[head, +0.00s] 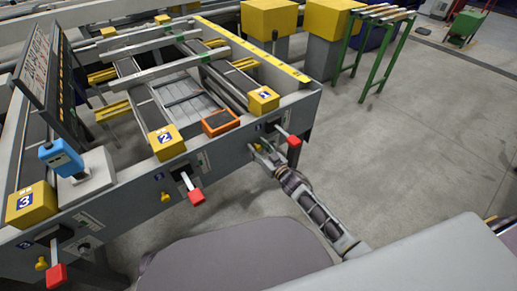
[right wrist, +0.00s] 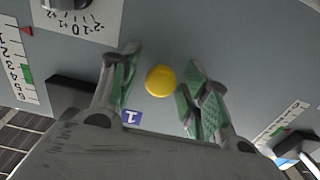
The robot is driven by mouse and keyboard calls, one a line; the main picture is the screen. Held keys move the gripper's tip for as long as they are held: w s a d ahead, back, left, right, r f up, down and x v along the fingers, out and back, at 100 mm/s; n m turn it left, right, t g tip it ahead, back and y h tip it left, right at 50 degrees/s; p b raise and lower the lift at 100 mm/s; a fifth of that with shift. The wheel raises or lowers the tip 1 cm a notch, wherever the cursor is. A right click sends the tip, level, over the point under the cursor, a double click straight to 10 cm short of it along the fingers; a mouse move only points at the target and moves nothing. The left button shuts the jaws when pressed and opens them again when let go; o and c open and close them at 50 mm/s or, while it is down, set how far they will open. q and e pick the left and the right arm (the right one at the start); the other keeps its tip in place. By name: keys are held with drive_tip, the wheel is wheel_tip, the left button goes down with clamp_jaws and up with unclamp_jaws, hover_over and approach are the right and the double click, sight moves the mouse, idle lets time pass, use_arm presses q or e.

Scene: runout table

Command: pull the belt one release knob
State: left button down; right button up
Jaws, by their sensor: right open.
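The belt one release knob (right wrist: 161,81) is a round yellow knob on the grey front panel, just beside the blue label 1 (right wrist: 132,117) in the right wrist view. My right gripper (right wrist: 161,68) is open, with its green-padded fingers on either side of the knob and visible gaps to it. In the head view my right gripper (head: 264,152) is at the panel below the yellow box numbered 1 (head: 263,99). It hides part of the panel there. My left gripper is not in view.
A red-ended lever (head: 294,141) sticks out just right of my right gripper. Other yellow knobs are at belt two (head: 165,197) and belt three (head: 41,263), with red-ended levers (head: 196,196) nearby. A dial (right wrist: 68,4) is near the fingers.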

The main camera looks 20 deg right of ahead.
drive_tip(key=c, duration=0.7)
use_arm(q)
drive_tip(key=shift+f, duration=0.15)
use_arm(e)
clamp_jaws()
